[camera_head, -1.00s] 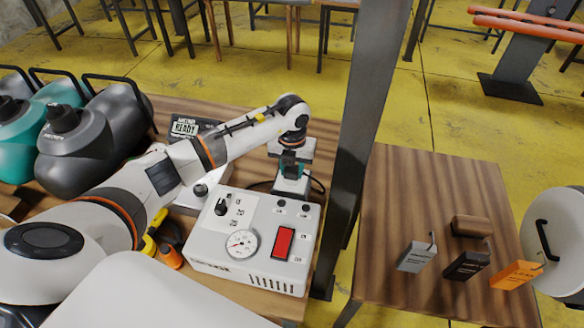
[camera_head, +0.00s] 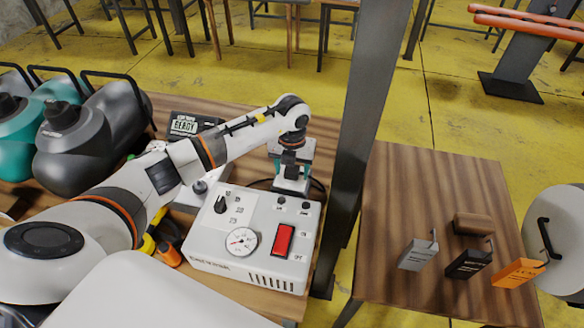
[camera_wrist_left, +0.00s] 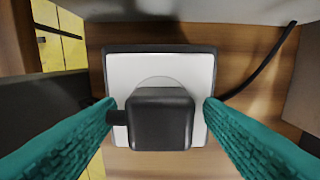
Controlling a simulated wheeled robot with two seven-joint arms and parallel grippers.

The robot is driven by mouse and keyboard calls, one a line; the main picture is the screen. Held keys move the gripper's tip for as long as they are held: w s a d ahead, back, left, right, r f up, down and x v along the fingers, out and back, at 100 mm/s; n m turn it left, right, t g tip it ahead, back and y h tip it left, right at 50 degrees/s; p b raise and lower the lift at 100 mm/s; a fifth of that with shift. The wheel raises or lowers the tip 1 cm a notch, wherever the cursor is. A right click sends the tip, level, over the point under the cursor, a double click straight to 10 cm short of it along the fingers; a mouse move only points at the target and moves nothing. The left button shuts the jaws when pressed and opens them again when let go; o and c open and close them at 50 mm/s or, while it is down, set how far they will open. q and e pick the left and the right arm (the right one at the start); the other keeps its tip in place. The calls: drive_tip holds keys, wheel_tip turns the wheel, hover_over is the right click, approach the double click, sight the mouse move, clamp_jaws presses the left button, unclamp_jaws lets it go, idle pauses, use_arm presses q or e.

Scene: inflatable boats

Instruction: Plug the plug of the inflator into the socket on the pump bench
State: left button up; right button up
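The socket (camera_head: 291,187) is a white square plate with a dark rim on the wooden pump bench (camera_head: 240,291); it fills the middle of the left wrist view (camera_wrist_left: 132,72). The black plug (camera_wrist_left: 160,120) sits upright against the socket's round recess and appears seated; its pins are hidden. My left gripper (camera_head: 291,168) is right over the socket. Its teal fingers (camera_wrist_left: 158,108) are spread on either side of the plug, with a gap at the right; the left fingertip is close to the cable stub. My right gripper is not in view.
A white control box (camera_head: 215,258) with a gauge and red switch stands in front of the socket. A dark metal post (camera_head: 365,120) rises just right of it.

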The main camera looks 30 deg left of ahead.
use_arm(q)
wheel_tip(320, 180, up, 12)
drive_tip(key=b, duration=0.2)
idle(0.4)
idle(0.4)
